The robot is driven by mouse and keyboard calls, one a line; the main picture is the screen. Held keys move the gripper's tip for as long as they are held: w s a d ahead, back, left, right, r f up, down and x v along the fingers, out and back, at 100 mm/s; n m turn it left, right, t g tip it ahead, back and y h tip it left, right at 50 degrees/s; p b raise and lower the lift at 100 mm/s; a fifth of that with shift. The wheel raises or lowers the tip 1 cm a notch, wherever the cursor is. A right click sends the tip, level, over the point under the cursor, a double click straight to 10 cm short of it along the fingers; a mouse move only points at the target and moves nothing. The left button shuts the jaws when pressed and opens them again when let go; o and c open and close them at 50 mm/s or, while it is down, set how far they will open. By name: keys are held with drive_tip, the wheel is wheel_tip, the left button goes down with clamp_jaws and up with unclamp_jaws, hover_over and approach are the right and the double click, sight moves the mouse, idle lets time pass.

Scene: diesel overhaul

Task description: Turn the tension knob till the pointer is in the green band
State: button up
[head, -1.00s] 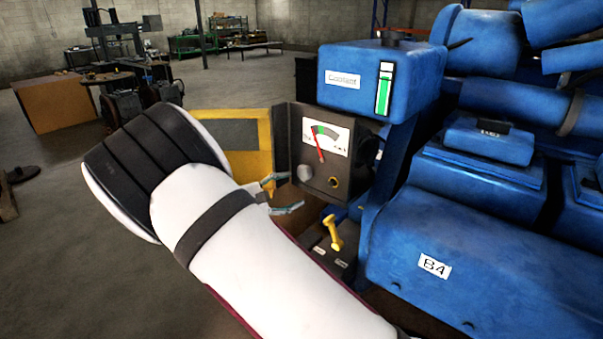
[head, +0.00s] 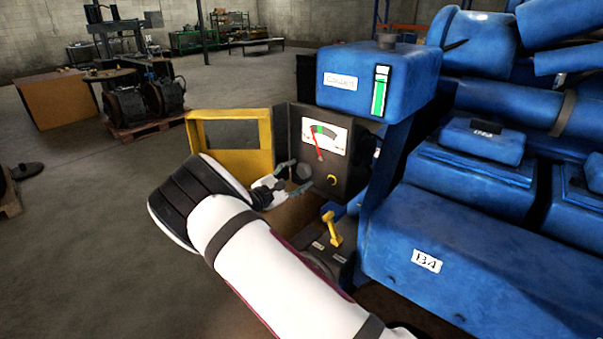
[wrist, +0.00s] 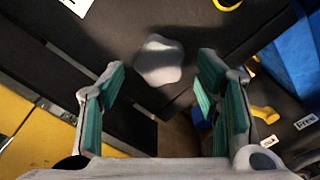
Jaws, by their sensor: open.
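The tension knob (head: 303,172) is a grey lobed knob at the lower left of the dark gauge panel (head: 345,165). It also shows in the wrist view (wrist: 159,60), ahead of and between the finger pads. The gauge (head: 324,136) above it has a white face. Its red pointer (head: 318,147) leans left, at or beside the left edge of the green band (head: 322,129); I cannot tell exactly which. My gripper (head: 284,182) is open, with its fingertips close to the knob. In the wrist view my gripper (wrist: 163,92) has a finger on each side, and the knob appears not gripped.
An open yellow door (head: 232,170) stands left of the panel. A yellow lever (head: 331,229) rises below it. A blue coolant tank (head: 350,85) sits above, and blue engine parts (head: 480,210) fill the right.

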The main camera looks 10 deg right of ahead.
drive_tip(key=shift+x, duration=1.3)
drive_tip(key=shift+c, duration=0.6)
drive_tip(key=c, duration=1.1)
drive_tip(key=shift+o, duration=0.3)
drive_tip(key=shift+n, duration=0.3)
